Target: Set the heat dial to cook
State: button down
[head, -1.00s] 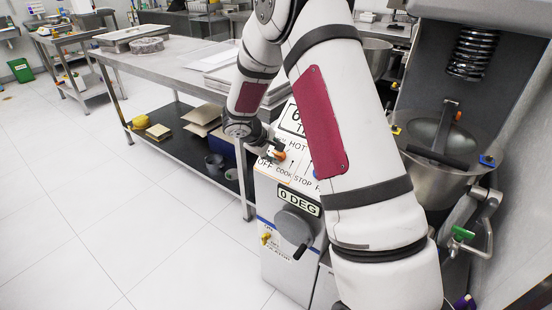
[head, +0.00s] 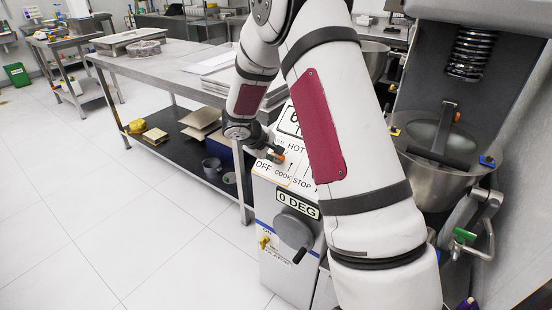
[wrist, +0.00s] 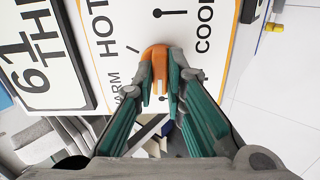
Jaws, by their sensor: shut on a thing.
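The heat dial is a small orange knob (wrist: 157,55) on a white panel (wrist: 125,20). In the wrist view it sits between the two teal-padded fingers of my gripper (wrist: 160,85), which are closed around it. HOT, WARM and a partly cut-off COO- label are printed around it, with black tick marks. In the head view my gripper (head: 273,153) is at the top of the machine's control panel (head: 268,174), with a bit of the orange dial (head: 280,158) showing. I cannot tell which label the dial points at, as the fingers cover part of it.
Below the dial is a 0 DEG plate (head: 298,204) with a grey crank handle (head: 293,231). A steel worktable (head: 165,70) stands behind to the left. The mixer bowl (head: 450,185) is at the right. The floor at the left is clear.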

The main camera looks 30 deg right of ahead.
jog(key=shift+m+b, duration=2)
jog(key=shift+b, duration=0.6)
jog(key=shift+f+m+b, duration=0.1)
jog(key=shift+m+b, duration=3.2)
jog(key=shift+b, duration=2.35)
jog(key=shift+m+b, duration=1.2)
jog(key=shift+b, duration=0.85)
jog(key=shift+m+b, duration=1.4)
jog(key=shift+b, duration=0.9)
jog(key=shift+m+b, duration=0.9)
jog(key=shift+b, duration=0.4)
